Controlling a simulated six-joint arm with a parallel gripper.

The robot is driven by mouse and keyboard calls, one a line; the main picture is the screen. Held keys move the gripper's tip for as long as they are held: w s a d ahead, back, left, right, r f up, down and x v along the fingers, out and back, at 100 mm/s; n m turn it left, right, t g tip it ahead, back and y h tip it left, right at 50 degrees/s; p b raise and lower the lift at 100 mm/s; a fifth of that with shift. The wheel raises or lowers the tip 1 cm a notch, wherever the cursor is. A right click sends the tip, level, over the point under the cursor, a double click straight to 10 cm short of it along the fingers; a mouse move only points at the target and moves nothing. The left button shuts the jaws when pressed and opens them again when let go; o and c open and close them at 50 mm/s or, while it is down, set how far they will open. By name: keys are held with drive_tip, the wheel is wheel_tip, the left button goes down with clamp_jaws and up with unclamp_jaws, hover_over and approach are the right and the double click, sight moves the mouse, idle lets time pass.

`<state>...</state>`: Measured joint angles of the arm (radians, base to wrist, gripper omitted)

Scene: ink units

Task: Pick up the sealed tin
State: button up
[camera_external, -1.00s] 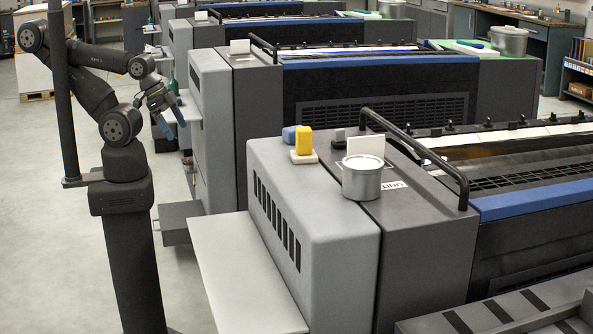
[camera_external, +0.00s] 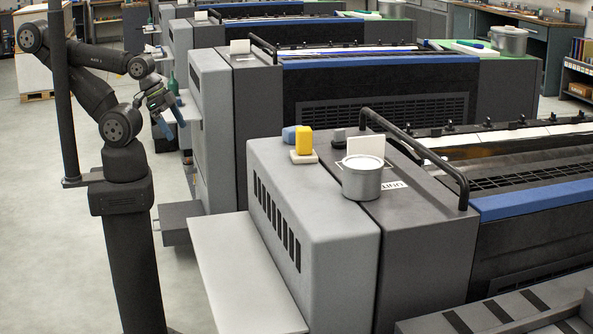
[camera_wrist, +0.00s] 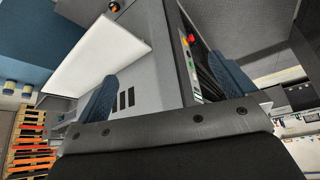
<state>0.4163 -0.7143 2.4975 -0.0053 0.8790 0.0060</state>
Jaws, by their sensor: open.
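A silver tin (camera_external: 362,179) with a pale top stands upright on the nearest press unit. Other metal tins stand at the back right (camera_external: 508,41) and far back (camera_external: 391,9). I cannot tell from the tops which is sealed. My gripper (camera_external: 172,108) hangs at the left, beside the second unit's end, well apart from every tin. In the wrist view my gripper (camera_wrist: 165,88) has its two blue fingers spread with nothing between them. No tin shows in the wrist view.
A pale shelf (camera_external: 245,275) juts from the unit's front. Open floor lies at left.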

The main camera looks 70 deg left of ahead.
drive_tip(key=w+d+r+m+g+h, duration=0.1)
drive_tip(key=w+d+r+m, duration=0.3)
drive_tip(key=w+d+r, duration=1.75)
drive_tip(key=m+g, duration=0.2)
drive_tip(key=m, duration=0.2)
hover_over(357, 159)
drive_tip(key=s+a, duration=0.2)
drive_tip(key=a, duration=0.3)
wheel_tip(357, 159, down, 4)
drive_tip(key=shift+h, duration=0.3)
drive_tip(key=x, duration=1.1)
drive_tip(key=shift+d, duration=0.35)
drive_tip(key=shift+x, duration=2.75)
drive_tip(key=shift+s+d, duration=0.15)
drive_tip(key=c, duration=1.1)
drive_tip(key=shift+r, duration=0.1)
drive_tip(key=shift+c, duration=0.7)
